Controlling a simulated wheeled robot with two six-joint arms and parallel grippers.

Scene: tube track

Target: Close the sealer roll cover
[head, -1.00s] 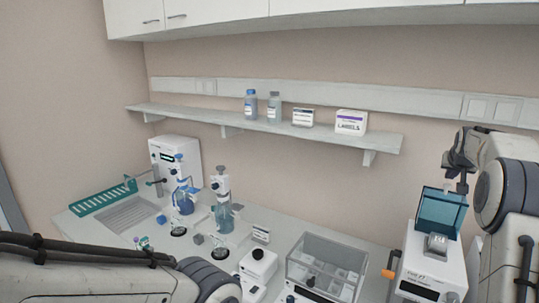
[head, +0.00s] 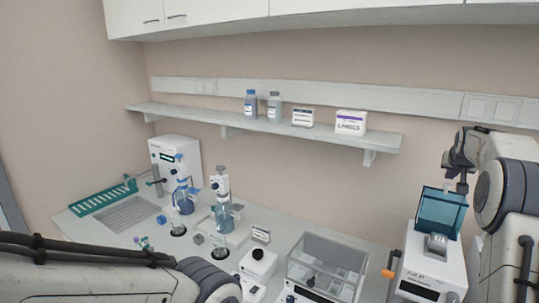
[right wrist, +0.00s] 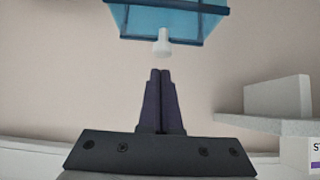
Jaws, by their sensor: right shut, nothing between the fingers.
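The sealer (head: 432,272) is a white machine at the right of the head view. Its see-through teal roll cover (head: 440,212) stands raised, with a pale roll (head: 436,244) showing below it. In the right wrist view the cover (right wrist: 165,18) hangs at the top, with a white knob (right wrist: 162,43) at its lower edge. My right gripper (head: 462,186) is at the cover's upper right part. Its dark fingers (right wrist: 160,73) are shut and empty, pointing at the knob with a small gap in the picture. My left gripper is out of view.
An orange lever (head: 388,273) sticks out left of the sealer. A clear-lidded box (head: 327,262) stands further left. Bottles with dispenser tops (head: 222,205) stand mid-bench. A wall shelf (head: 270,126) carries bottles and boxes. My left arm crosses the lower left.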

